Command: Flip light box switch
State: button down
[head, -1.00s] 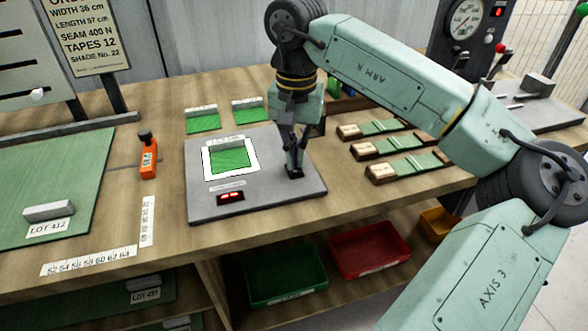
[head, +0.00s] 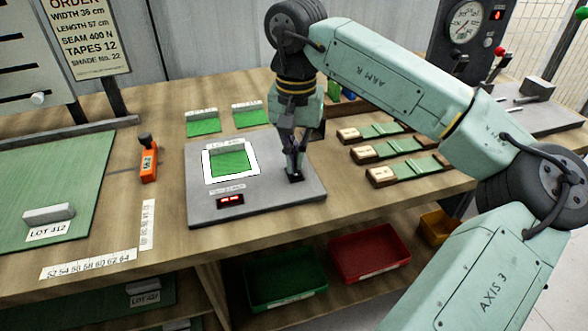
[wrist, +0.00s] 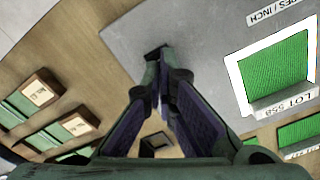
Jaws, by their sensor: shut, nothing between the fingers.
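The light box (head: 258,202) is a flat grey panel on the wooden bench. A bright white lit window (head: 207,174) on it surrounds a green cloth sample (head: 231,161), and a small red-lit display (head: 230,200) sits below. My gripper (head: 295,176) is shut and empty, pointing down at the right part of the panel. A small dark piece, seemingly the switch, is at its fingertips. In the wrist view, the shut fingertips (wrist: 157,54) are over the grey panel (wrist: 190,32), at its edge; they hide most of the switch, so its position cannot be told.
Several wooden-ended green sample strips (head: 395,148) lie right of the panel. An orange tool (head: 148,160) stands to its left. Two green swatches (head: 203,124) lie behind it. Green (head: 287,290) and red bins (head: 370,255) sit below the bench front.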

aim_at(296, 175)
jog(key=shift+f+b, duration=0.9)
jog(key=shift+f, duration=0.3)
dwell(0.6)
jog(key=shift+r, duration=0.1)
jog(key=shift+r+p, duration=2.65)
jog(key=shift+r, duration=0.8)
jog(key=shift+s+f, duration=0.1)
